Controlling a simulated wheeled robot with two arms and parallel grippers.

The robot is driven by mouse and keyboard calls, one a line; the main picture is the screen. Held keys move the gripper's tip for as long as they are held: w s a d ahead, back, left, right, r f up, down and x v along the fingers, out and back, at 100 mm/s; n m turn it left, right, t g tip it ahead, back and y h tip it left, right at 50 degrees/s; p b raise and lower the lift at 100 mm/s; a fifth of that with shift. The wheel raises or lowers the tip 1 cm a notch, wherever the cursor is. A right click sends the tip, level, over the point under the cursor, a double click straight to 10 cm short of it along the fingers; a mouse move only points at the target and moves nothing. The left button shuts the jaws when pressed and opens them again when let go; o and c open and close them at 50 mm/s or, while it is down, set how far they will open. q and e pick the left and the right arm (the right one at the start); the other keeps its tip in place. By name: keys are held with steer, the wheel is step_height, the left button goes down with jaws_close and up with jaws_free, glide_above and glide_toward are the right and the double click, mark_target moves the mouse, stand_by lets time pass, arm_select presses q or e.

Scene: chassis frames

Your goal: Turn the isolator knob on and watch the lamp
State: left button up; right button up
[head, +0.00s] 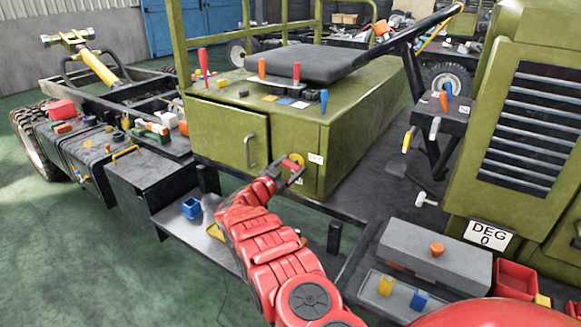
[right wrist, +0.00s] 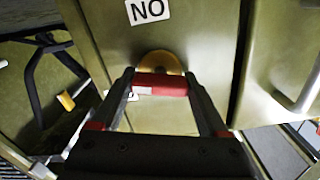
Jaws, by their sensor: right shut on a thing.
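The isolator knob is a red bar handle (right wrist: 160,84) on a round yellow plate (right wrist: 160,62), on the green cabinet's side panel. In the head view the yellow plate (head: 297,158) shows by the cabinet's front corner, and my gripper partly covers the knob. My right gripper (head: 291,172) reaches it from below. In the right wrist view its two fingers (right wrist: 160,90) stand on either side of the red bar and are shut on it. I cannot pick out the lamp for certain in either view. My left gripper is not in view.
A white label (right wrist: 148,11) reading "NO" is beside the yellow plate. The green cabinet door (head: 228,138) with its handle is left of my gripper. A grey box (head: 434,255) and a red tray (head: 515,283) stand at lower right.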

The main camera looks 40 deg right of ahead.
steer(key=m, duration=0.3)
steer(key=shift+f+m, duration=0.15)
steer(key=shift+m, duration=0.25)
steer(key=m+b, duration=0.1)
steer(key=m, duration=0.3)
steer(key=shift+m, duration=0.3)
steer(key=m+b, duration=0.1)
steer(key=m, duration=0.2)
steer(key=shift+f, duration=0.1)
steer(key=shift+m+b, duration=0.8)
steer(key=shift+m, duration=0.9)
steer(key=o, duration=1.2)
steer(key=shift+o, duration=0.2)
steer(key=shift+r, duration=0.2)
steer(key=shift+a, duration=0.1)
